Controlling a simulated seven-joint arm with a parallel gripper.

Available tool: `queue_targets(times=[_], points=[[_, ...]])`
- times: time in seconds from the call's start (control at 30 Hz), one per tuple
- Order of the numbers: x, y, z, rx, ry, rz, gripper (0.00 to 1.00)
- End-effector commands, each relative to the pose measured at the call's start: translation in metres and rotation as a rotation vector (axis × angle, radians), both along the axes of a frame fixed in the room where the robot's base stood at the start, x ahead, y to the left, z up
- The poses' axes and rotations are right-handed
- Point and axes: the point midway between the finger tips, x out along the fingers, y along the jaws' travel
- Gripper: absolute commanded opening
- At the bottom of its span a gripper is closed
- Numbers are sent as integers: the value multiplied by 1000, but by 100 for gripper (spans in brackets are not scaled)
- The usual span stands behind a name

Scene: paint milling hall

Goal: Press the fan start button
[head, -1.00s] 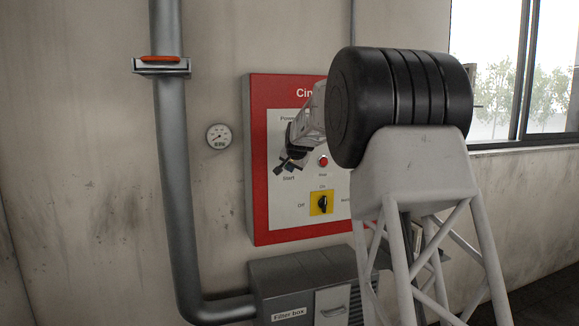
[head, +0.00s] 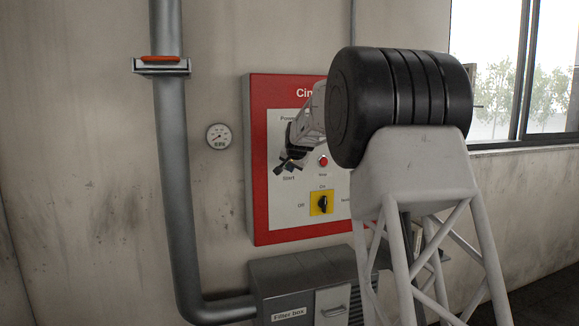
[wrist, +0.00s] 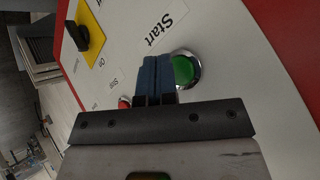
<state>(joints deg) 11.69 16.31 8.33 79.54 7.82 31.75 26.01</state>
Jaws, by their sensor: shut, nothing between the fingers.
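The fan start button is a green button (wrist: 183,70) in a chrome ring beside the "Start" label in the wrist view. In the head view my gripper and arm hide it. My gripper (wrist: 155,62) is shut and empty, its blue fingertips just beside the green button; I cannot tell whether they touch it. In the head view my gripper (head: 282,168) is in front of the panel, just above the "Start" label. The white control panel (head: 285,215) has a red border and hangs on the wall.
A red stop button (head: 323,161) sits right of my gripper. A yellow rotary switch (head: 321,203) is below it. A filter box (head: 290,290) stands under the panel. A grey pipe (head: 175,180) and a round gauge (head: 219,136) are to the left.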

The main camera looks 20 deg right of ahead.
Motion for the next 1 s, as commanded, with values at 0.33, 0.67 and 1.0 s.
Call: queue_targets(times=[0.33, 0.67, 1.0], points=[[3, 0, 0, 0, 0, 0, 0], [8, 0, 0, 0, 0, 0, 0], [9, 0, 0, 0, 0, 0, 0]])
